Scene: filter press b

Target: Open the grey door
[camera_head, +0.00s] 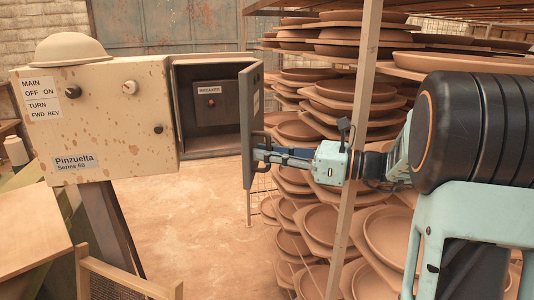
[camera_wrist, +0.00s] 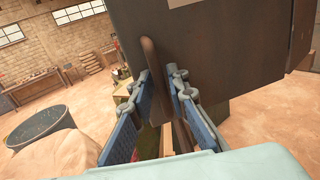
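The grey door (camera_head: 250,110) of the box on the right side of the machine stands swung wide open in the head view, with the box interior (camera_head: 209,105) showing. It also shows in the wrist view (camera_wrist: 225,50), filling the upper right. A curved bar handle (camera_wrist: 152,65) stands out from the door's outer face. My gripper (camera_head: 262,154) is at this handle. In the wrist view its two blue fingers (camera_wrist: 162,85) are on either side of the handle, parted, with a visible gap at least on the right. Whether the left finger touches the handle is not clear.
The spotted cream control box (camera_head: 95,125) with knobs carries a hard hat (camera_head: 68,49). A rack of clay plates (camera_head: 355,100) with a metal post (camera_head: 357,130) stands close beside my arm. Wooden pieces (camera_head: 30,220) lie at lower left. The floor (camera_head: 190,220) below the door is clear.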

